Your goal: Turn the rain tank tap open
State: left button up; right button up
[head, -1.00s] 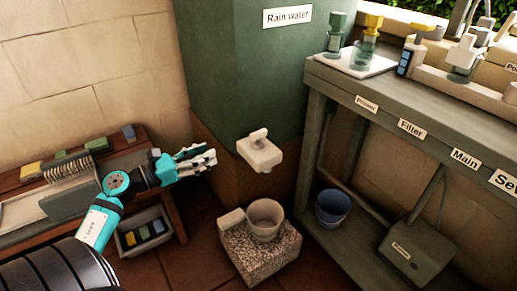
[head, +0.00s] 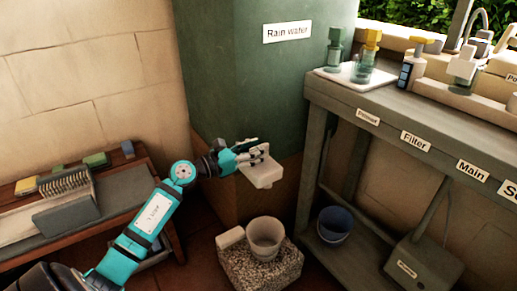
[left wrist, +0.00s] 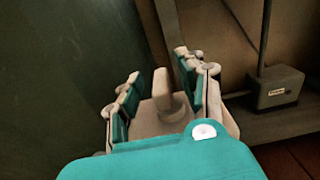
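The rain tank (head: 240,85) is a dark green block with a "Rain water" label (head: 287,32). Its white tap (head: 264,175) juts from the lower front, above a pale bucket (head: 265,238). My left gripper (head: 255,153) is at the tap in the head view and partly hides its handle. In the left wrist view the gripper (left wrist: 160,85) is open, with the upright tap handle (left wrist: 162,88) between its two fingers. A gap shows between the handle and each finger. The tap body (left wrist: 155,122) is below. My right gripper is not in view.
The bucket stands on a speckled stone block (head: 255,268) beside a small white block (head: 230,237). A grey counter (head: 400,105) with bottles stands at right, a blue bucket (head: 334,224) beneath it. A wooden bench (head: 120,180) with a brush (head: 65,182) is at left.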

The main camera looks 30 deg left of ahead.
pick_arm(q)
jog(key=shift+w+d, duration=0.2)
jog(key=shift+w, duration=0.25)
grip_shut()
